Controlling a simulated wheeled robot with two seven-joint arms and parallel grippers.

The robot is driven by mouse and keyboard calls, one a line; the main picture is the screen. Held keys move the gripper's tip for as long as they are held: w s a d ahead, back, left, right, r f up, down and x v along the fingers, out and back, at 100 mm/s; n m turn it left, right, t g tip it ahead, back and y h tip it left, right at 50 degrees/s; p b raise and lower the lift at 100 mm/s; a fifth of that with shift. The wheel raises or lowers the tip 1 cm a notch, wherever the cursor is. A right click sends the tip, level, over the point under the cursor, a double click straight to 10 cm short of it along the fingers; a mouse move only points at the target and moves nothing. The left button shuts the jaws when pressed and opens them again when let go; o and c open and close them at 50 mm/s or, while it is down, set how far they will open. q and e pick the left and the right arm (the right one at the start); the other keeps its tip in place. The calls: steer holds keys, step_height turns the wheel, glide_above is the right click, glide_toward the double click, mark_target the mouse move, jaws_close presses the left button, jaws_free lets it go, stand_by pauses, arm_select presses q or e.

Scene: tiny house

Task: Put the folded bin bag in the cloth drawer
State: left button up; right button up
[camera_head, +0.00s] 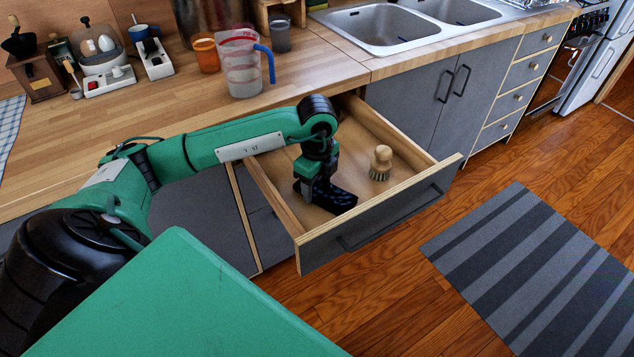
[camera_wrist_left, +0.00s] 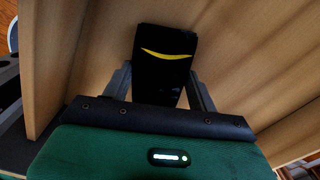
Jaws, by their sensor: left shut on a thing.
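The folded bin bag is a small black bundle (camera_head: 341,200) in the head view, at the front left inside the open drawer (camera_head: 372,222). In the left wrist view the bag (camera_wrist_left: 163,75) is a black block with a yellow curved stripe, between the two fingers. My left gripper (camera_head: 318,197) reaches down into the drawer and is shut on the bag. In the wrist view the left gripper (camera_wrist_left: 162,88) has wooden drawer surfaces close around it. Whether the bag touches the drawer floor cannot be told. My right gripper is not in view.
A round wooden brush (camera_head: 381,163) stands in the drawer to the right of the gripper. A measuring jug (camera_head: 243,65) and an orange cup (camera_head: 205,55) stand on the counter (camera_head: 165,125) behind. A striped rug (camera_head: 540,270) lies on the floor at right.

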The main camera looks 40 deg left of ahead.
mark_target(317, 186)
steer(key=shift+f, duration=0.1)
arm_select(q)
steer(key=o, duration=0.9)
steer(key=shift+f, duration=0.1)
steer(key=shift+o, duration=0.2)
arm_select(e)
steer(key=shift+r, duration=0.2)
arm_select(q)
step_height(317, 186, up, 12)
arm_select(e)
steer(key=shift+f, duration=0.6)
